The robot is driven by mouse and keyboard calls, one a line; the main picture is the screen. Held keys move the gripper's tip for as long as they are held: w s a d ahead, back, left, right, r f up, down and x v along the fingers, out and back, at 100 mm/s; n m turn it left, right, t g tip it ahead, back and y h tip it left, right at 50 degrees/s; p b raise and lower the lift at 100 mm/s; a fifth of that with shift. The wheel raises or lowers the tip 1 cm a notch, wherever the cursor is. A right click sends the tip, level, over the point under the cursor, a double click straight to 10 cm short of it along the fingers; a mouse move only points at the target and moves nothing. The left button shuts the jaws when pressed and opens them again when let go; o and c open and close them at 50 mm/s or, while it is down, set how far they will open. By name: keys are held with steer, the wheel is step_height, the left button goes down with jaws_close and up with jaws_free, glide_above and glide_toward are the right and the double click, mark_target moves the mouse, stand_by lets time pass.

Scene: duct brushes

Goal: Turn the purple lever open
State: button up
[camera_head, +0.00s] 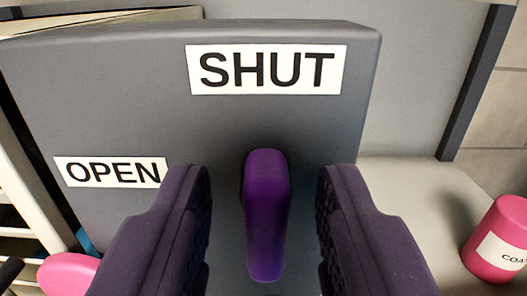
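The purple lever (266,220) stands out from a grey panel (120,115), in the middle of the view. Its far end is just below the SHUT label (267,70). The OPEN label (112,172) is lower on the panel, to the left. My gripper (264,225) is open, with one dark finger on each side of the lever. A gap shows between the lever and each finger, so neither touches it. The left finger partly covers the area right of the OPEN label.
A pink can (499,240) with a white label stands on a pale surface (400,185) at the right. A pink rounded object (68,273) shows at the lower left. A dark upright post (478,85) is at the right. A shelf-like rack is at the left edge.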

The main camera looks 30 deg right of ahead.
steer(key=shift+s, duration=0.1)
jaws_close()
